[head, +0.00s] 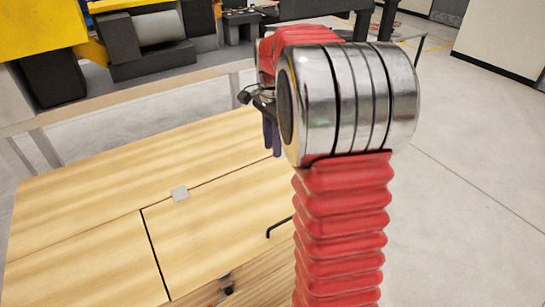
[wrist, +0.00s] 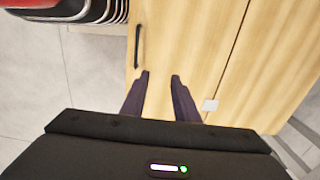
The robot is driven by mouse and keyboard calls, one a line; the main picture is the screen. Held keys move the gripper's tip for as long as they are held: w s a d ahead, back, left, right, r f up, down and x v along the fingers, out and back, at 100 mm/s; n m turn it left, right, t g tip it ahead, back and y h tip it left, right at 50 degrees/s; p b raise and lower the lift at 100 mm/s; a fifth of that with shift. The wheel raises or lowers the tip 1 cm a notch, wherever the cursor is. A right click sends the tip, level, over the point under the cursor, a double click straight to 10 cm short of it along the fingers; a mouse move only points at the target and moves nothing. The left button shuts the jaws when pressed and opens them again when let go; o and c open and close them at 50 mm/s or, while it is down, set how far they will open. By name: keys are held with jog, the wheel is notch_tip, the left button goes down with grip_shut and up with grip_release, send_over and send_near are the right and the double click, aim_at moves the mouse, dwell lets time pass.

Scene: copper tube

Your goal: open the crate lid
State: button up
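The crate (head: 80,205) is a pale wooden box, seen from above. Its lid (head: 215,225) is a panel marked off by dark seams and lies flat, level with the top around it. A thin black handle (head: 280,227) is on the lid near my arm, which hides part of the lid. In the wrist view the handle (wrist: 138,46) is upright in the picture, ahead of the left fingertip. My gripper (wrist: 161,74) is open and empty, with two dark fingers apart over the wood. In the head view my gripper (head: 272,138) is partly hidden by my wrist.
A small grey plate (head: 180,193) sits on the lid's far seam. A small dark fitting (head: 228,288) is on the crate's near side. A bench (head: 190,75) with yellow and black machinery stands behind. Bare grey floor (head: 470,200) lies to the right.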

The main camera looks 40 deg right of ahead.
jog(key=shift+f, duration=2.5)
jog(key=shift+c, duration=0.4)
grip_shut()
jog(key=shift+o, duration=0.4)
grip_release()
notch_tip(320, 180, up, 14)
jog(key=shift+f, duration=0.15)
